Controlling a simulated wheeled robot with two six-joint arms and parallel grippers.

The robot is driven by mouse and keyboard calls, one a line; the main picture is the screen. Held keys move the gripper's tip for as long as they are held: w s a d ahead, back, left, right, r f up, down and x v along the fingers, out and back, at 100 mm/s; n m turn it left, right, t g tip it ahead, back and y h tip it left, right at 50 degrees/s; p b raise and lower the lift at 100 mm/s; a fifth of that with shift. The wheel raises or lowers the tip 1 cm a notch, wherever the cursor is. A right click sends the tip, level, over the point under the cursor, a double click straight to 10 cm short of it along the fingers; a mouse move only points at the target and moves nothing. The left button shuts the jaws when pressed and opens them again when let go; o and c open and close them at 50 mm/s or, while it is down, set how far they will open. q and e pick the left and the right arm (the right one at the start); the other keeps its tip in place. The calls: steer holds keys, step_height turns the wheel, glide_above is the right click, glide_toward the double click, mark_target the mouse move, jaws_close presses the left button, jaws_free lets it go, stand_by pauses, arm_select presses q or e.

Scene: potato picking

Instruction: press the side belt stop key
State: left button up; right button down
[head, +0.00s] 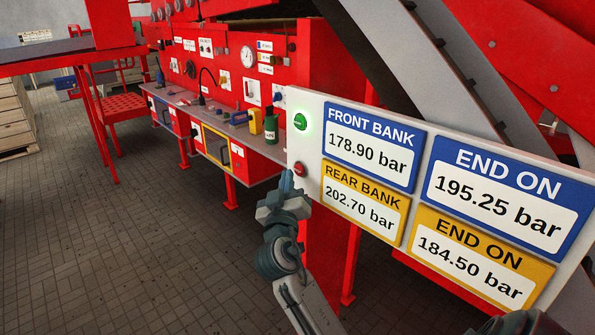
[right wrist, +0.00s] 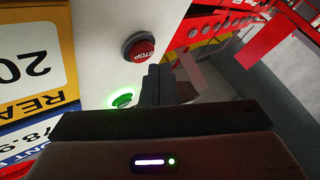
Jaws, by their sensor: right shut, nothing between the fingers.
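The red stop key (head: 300,169) sits on the left edge of a white panel, below a lit green key (head: 300,121). In the right wrist view the red key (right wrist: 138,47) reads STOP, and the green key (right wrist: 123,99) glows near it. My right gripper (head: 287,180) is shut and empty, with its fingertips just left of and slightly below the stop key in the head view. In the right wrist view the shut fingers (right wrist: 156,72) point up beside the red key. I cannot tell whether they touch it. My left gripper does not show.
The white panel (head: 431,139) carries blue and yellow pressure plates. Behind it stands a red machine with a grey shelf (head: 205,110) holding a green bottle (head: 271,128) and a yellow container (head: 255,121). The tiled floor (head: 120,230) at left is clear.

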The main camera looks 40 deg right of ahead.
steer(key=shift+d, duration=0.15)
steer(key=shift+d, duration=0.3)
steer(key=shift+d+b, duration=0.35)
steer(key=shift+b, duration=0.05)
stand_by(0.6)
steer(key=shift+a, duration=0.1)
steer(key=shift+a+b, duration=0.3)
steer(key=shift+a, duration=0.45)
